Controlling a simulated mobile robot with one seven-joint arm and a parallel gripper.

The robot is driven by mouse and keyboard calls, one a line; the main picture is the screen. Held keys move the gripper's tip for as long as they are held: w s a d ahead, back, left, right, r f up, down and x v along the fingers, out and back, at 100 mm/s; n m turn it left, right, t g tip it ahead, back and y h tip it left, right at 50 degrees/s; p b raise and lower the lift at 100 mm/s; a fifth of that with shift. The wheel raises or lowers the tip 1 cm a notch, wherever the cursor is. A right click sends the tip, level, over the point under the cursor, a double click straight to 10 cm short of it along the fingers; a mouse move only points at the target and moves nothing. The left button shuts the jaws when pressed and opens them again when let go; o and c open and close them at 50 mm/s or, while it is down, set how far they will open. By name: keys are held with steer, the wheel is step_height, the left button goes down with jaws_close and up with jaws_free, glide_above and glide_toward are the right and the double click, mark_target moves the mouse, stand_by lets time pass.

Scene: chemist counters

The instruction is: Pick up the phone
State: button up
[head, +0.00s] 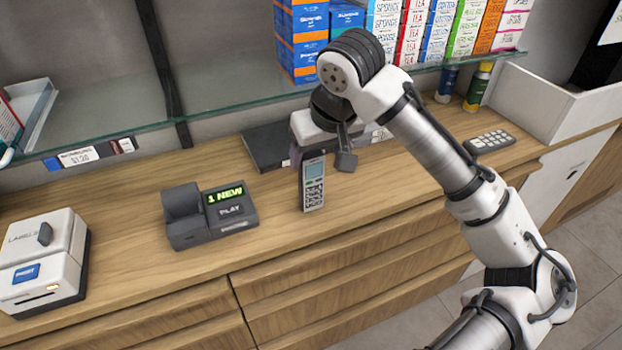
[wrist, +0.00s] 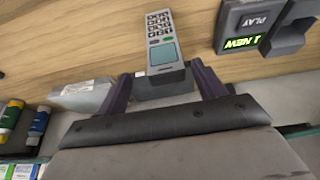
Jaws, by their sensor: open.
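The phone (head: 313,186) is a grey cordless handset with a keypad and a small screen, upright on the wooden counter in the head view. In the wrist view the phone (wrist: 161,42) shows upside down, its screen end towards my gripper. My gripper (wrist: 163,82) is open there, with one dark purple finger on each side of the phone's top end. In the head view my gripper (head: 318,155) is at the phone's upper part, and one finger is largely hidden. I cannot tell whether the fingers touch the phone.
An answering machine with a green display (head: 212,214) stands left of the phone. A white label printer (head: 42,262) is at far left. A dark flat box (head: 268,147) lies behind. A glass shelf (head: 225,98) with boxes overhangs the back. A remote-like keypad (head: 489,142) lies right.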

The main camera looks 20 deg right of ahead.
mark_target(309, 164)
steer(key=x, duration=0.2)
steer(key=p+x, duration=0.1)
steer(key=x, duration=0.1)
steer(key=shift+w+a, duration=0.15)
steer(key=shift+a, duration=0.25)
steer(key=shift+w+f, duration=0.2)
steer(key=shift+f, duration=0.3)
steer(key=c, duration=1.1)
steer(key=shift+r, duration=0.1)
